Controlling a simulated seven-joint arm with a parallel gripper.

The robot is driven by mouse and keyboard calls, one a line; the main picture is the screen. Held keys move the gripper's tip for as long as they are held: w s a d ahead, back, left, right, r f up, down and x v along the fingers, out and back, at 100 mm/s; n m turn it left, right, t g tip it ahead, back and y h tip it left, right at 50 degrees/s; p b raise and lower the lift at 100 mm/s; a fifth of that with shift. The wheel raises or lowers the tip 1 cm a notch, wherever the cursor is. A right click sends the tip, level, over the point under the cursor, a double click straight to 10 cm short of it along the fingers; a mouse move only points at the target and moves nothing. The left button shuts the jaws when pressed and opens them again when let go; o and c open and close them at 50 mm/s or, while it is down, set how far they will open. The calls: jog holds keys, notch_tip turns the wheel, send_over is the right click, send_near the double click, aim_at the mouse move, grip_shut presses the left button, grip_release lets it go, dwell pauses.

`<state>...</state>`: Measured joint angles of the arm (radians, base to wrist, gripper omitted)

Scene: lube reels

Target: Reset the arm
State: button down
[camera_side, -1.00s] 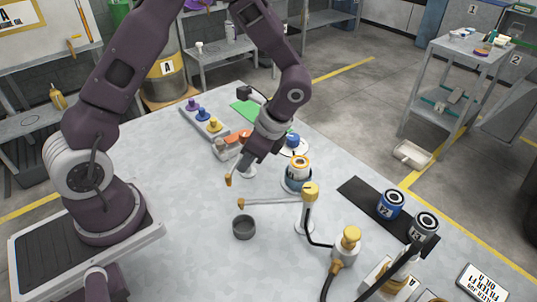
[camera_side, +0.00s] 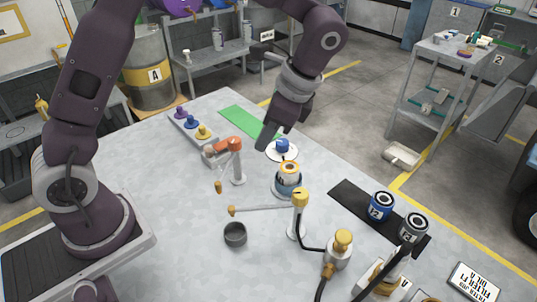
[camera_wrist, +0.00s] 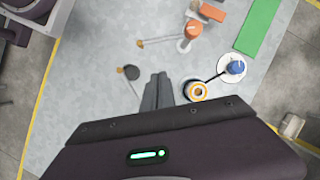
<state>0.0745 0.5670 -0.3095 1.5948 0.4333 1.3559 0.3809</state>
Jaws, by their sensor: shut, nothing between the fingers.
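My gripper (camera_side: 266,138) is shut and empty, pointing down above the table behind the white disc with a blue knob (camera_side: 282,147). In the wrist view its closed fingers (camera_wrist: 157,90) show at the centre. An orange-topped post (camera_side: 236,150) has an arm ending in a yellow tip (camera_side: 218,187). A yellow-topped post (camera_side: 299,205) with a similar long arm stands nearer the camera. A can with an orange-ringed top (camera_side: 289,172) stands between the posts and also shows in the wrist view (camera_wrist: 198,91). A small grey cup (camera_side: 235,234) stands open on the table.
A green mat (camera_side: 245,120) and a grey rack with purple, blue and yellow knobs (camera_side: 188,124) lie at the back. Blue and grey cans (camera_side: 381,206) stand on a black strip at right. A gold-topped fitting with a hose (camera_side: 341,248) is at the front.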

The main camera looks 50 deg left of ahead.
jog(key=s+a+r+n+t+h, duration=0.1)
jog(key=s+r+n+t, duration=0.3)
jog(key=s, duration=0.5)
jog(key=s+a+r+n+t+h, duration=0.1)
jog(key=s+r+n+t+h, duration=0.2)
jog(key=s+r+n, duration=0.3)
jog(key=s+t, duration=0.1)
jog(key=s, duration=0.2)
jog(key=shift+s, duration=0.25)
jog(key=shift+a+r, duration=0.1)
